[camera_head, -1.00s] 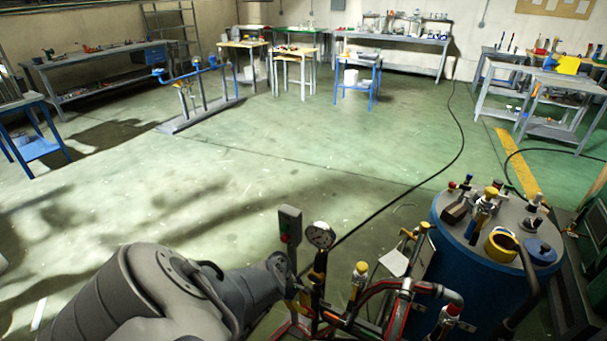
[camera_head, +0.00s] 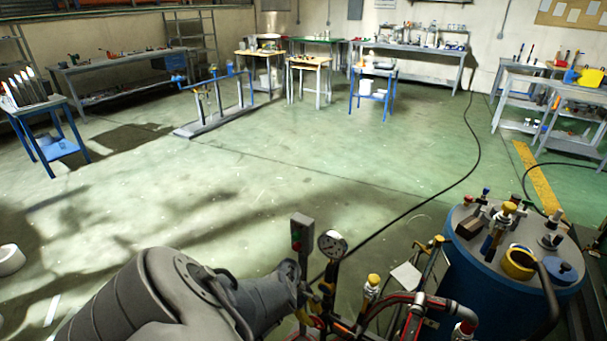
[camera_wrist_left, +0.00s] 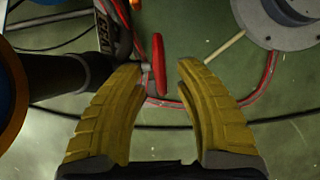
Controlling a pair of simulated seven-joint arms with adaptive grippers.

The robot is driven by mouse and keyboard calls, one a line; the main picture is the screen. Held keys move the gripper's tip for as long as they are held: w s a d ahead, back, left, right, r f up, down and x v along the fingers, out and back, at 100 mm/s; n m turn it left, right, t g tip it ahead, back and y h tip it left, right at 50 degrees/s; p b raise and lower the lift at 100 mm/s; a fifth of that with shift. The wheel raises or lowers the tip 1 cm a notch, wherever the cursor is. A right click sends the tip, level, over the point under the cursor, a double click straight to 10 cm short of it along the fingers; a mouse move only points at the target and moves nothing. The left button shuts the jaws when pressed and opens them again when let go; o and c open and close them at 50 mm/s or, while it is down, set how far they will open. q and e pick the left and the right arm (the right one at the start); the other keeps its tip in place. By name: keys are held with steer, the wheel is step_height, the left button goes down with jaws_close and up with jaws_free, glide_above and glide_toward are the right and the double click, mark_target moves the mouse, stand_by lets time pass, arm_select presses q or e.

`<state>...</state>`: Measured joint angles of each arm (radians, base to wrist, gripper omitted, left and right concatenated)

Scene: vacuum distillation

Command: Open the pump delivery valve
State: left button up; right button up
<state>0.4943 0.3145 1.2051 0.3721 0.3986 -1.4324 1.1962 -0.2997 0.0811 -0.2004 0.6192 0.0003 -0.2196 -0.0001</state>
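In the left wrist view, a red lever handle (camera_wrist_left: 158,63) stands upright by the pipework. I take it for the delivery valve's handle, but cannot be sure. My left gripper (camera_wrist_left: 163,72) has two yellow fingers spread apart, with the red lever between their tips, nearer the left finger. I cannot tell whether it touches. In the head view my left gripper (camera_head: 315,300) is at the pump pipework, below the pressure gauge (camera_head: 332,244), and mostly hidden by my arm and the pipes. My right gripper is not in view.
A blue tank (camera_head: 480,285) with valves on its lid stands to the right. A yellow-capped fitting (camera_head: 373,281) rises from the pipes beside the gripper. A control post with buttons (camera_head: 301,235) stands behind. Open floor (camera_head: 290,180) lies beyond, with benches along the walls.

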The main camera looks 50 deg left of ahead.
arm_select(q)
steer(key=v, duration=1.1)
steer(key=shift+r, duration=0.2)
steer(key=shift+s+a, duration=0.1)
